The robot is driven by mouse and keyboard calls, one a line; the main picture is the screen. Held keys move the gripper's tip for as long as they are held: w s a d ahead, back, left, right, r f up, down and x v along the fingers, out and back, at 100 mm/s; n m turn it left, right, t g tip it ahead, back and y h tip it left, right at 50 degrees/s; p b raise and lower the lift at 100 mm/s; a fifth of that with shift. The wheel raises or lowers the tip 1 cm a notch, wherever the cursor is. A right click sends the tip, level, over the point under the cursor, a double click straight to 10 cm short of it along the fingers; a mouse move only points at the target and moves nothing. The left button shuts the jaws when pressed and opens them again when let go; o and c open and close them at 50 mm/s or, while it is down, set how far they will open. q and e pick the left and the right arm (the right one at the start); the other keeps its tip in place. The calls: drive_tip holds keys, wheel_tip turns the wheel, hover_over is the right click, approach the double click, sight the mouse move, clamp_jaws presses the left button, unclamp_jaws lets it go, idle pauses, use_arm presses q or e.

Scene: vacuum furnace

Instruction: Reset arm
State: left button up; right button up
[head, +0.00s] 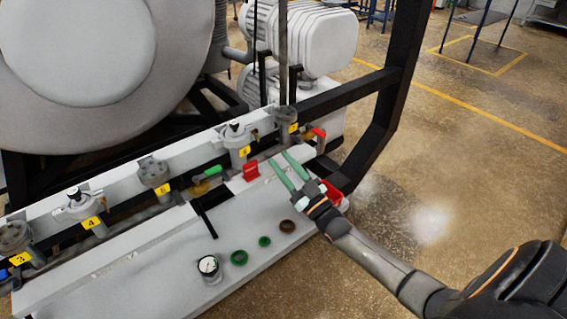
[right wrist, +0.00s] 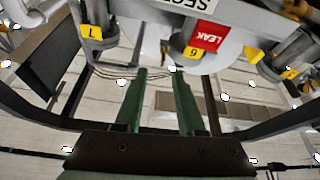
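My right gripper (head: 280,158) has green fingers and reaches in from the right over the far right end of the pale bench. Its fingers are apart with nothing between them, beside a red bracket-like piece (head: 250,170). In the right wrist view the two green fingers (right wrist: 158,73) also stand apart and empty. They point toward the underside of equipment with yellow tags and a red LEAK sign (right wrist: 207,36). My right arm stretches out over the floor at the lower right. My left gripper is not in view.
The pale bench (head: 120,268) carries a dial gauge (head: 208,266), green rings (head: 239,258) and a brown ring (head: 287,226). Numbered valves line a rail behind it. A black frame post (head: 398,75) rises beyond my gripper. The floor (head: 470,170) at right is open.

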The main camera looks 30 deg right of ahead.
drive_tip(key=shift+w, duration=0.1)
idle(0.3)
drive_tip(key=s+a+f+g+p, duration=0.1)
drive_tip(key=s+a+f+g, duration=0.2)
drive_tip(key=s+a+f, duration=0.25)
drive_tip(key=s+a+f+g, duration=0.3)
drive_tip(key=s+a+f, duration=0.1)
drive_tip(key=f, duration=0.3)
drive_tip(key=s+a+f+g, duration=0.3)
drive_tip(key=s+f, duration=0.1)
drive_tip(key=s, duration=0.4)
drive_tip(key=s+a+f+m+g+h+p, duration=0.1)
drive_tip(key=s+a+f+g, duration=0.3)
drive_tip(key=s, duration=0.4)
drive_tip(key=shift+s+f, duration=0.25)
drive_tip(key=shift+s, duration=0.1)
